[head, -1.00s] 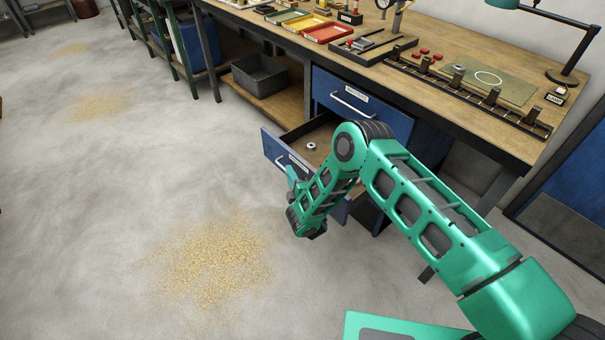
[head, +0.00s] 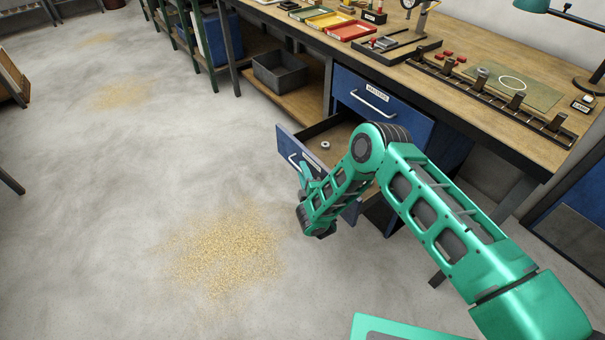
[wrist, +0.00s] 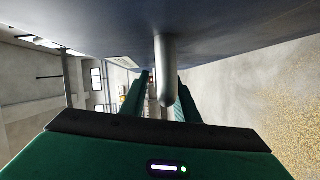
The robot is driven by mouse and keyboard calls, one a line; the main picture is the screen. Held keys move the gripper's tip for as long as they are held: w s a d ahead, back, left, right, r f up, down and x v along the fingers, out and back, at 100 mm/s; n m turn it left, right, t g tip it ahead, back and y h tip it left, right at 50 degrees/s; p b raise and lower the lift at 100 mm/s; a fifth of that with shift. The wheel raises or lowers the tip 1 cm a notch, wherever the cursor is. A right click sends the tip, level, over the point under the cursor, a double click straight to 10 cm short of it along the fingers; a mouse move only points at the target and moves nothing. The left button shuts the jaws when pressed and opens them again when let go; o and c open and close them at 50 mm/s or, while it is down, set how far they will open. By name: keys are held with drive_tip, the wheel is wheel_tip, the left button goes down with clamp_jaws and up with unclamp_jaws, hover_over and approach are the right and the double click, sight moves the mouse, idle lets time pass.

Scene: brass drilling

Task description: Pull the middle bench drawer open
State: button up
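The middle bench drawer (head: 290,148) stands pulled out from the blue drawer unit under the bench, below a shut top drawer (head: 350,88). A small grey ring-shaped part (head: 325,145) lies inside it. My gripper (head: 304,180) is at the drawer's front, and my forearm hides its right part. In the wrist view, the drawer's pale bar handle (wrist: 166,70) runs between my two fingers, which are close on either side of it; my gripper (wrist: 163,82) appears shut on it. The drawer face (wrist: 235,35) fills the top of that view.
The wooden bench top (head: 455,110) holds trays, a fixture rail and a lamp. A grey bin (head: 280,75) stands on the lower shelf left of the drawers. Brass-coloured chips (head: 225,250) lie on the floor. The floor in front of the drawer is otherwise clear.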

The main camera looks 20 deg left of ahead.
drive_tip(key=f+v, duration=0.1)
drive_tip(key=v, duration=0.9)
drive_tip(key=shift+s+d+r, duration=0.2)
drive_tip(key=shift+s+r, duration=0.05)
drive_tip(key=shift+r, duration=0.15)
